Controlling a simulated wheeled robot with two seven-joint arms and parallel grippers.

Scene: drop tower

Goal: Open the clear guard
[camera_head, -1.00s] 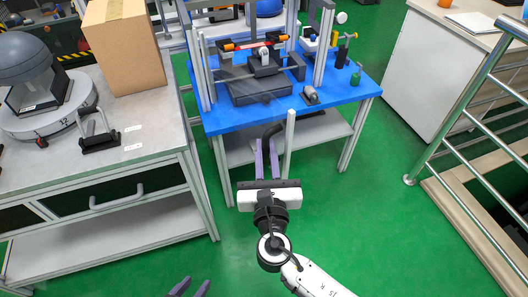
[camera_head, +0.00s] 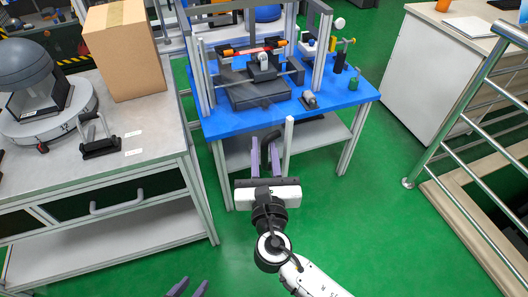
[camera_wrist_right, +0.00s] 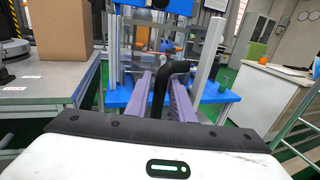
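The clear guard is hard to make out. A black curved handle (camera_head: 272,135) shows low in front of the blue table, beside a pale upright post (camera_head: 289,140). My right gripper (camera_head: 265,148) is at the handle with its two purple fingers apart. In the right wrist view the handle (camera_wrist_right: 164,84) rises between the fingers (camera_wrist_right: 162,88) and bends right at its top, toward the post (camera_wrist_right: 208,60). A gap seems to remain around it, so the grip looks open. My left gripper (camera_head: 189,288) shows only its fingertips at the bottom edge, apart and empty.
The drop tower's dark base (camera_head: 258,92) stands on the blue table (camera_head: 222,122). A grey workbench (camera_head: 165,118) with a cardboard box (camera_head: 124,52) is at left. A metal railing (camera_head: 449,141) is at right. Green floor (camera_head: 340,225) is open between them.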

